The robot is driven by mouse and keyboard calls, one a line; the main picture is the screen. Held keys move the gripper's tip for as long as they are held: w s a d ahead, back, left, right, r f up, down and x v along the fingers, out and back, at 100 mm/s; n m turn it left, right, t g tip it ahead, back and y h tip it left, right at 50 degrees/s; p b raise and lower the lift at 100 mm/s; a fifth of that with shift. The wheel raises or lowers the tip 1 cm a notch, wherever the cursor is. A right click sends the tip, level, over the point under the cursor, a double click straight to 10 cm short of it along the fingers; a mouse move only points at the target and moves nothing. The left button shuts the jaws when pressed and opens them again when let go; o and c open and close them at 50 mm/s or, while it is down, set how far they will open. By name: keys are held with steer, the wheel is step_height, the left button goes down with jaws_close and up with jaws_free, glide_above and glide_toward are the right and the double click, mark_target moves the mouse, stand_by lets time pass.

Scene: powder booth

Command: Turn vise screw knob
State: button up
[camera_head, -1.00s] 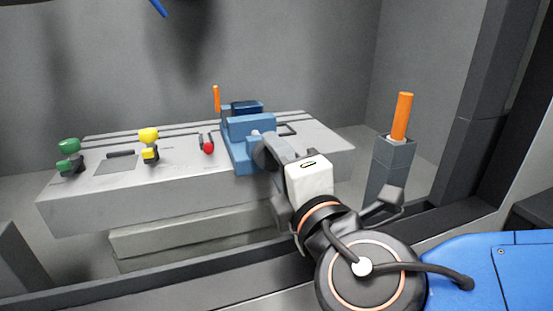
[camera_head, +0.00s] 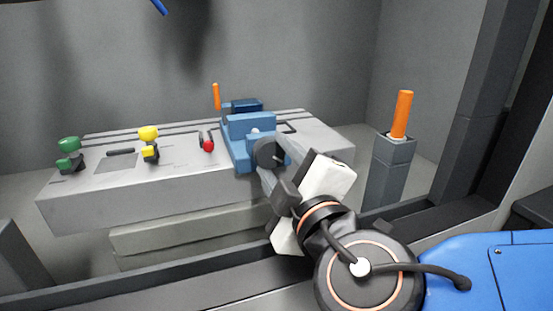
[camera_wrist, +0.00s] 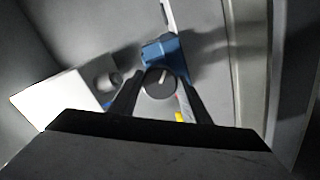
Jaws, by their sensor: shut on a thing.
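The blue vise (camera_head: 250,126) stands on the grey bench near its right half. Its dark round screw knob (camera_head: 266,152) is on the vise's near side. In the wrist view the knob (camera_wrist: 159,84), with a light line across its face, sits between my two dark fingers, with the blue vise (camera_wrist: 163,50) beyond it. My gripper (camera_head: 272,158) is shut on the knob, its fingers at either side of it. My wrist is rolled over, and the arm reaches in from the lower right. Part of the knob is hidden by a finger in the head view.
The grey bench (camera_head: 140,187) also bears a green knob (camera_head: 68,145), a yellow knob (camera_head: 149,134) and a red-tipped lever (camera_head: 208,145). An orange handle (camera_head: 216,97) rises behind the vise. An orange rod (camera_head: 402,114) stands on a grey post (camera_head: 390,165) at the right.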

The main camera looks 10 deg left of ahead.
steer(key=shift+f, duration=0.1)
stand_by(0.3)
steer(key=o, duration=1)
steer(key=shift+o, duration=0.2)
steer(key=shift+s, duration=0.1)
steer(key=v, duration=1.7)
steer(key=shift+s, duration=0.1)
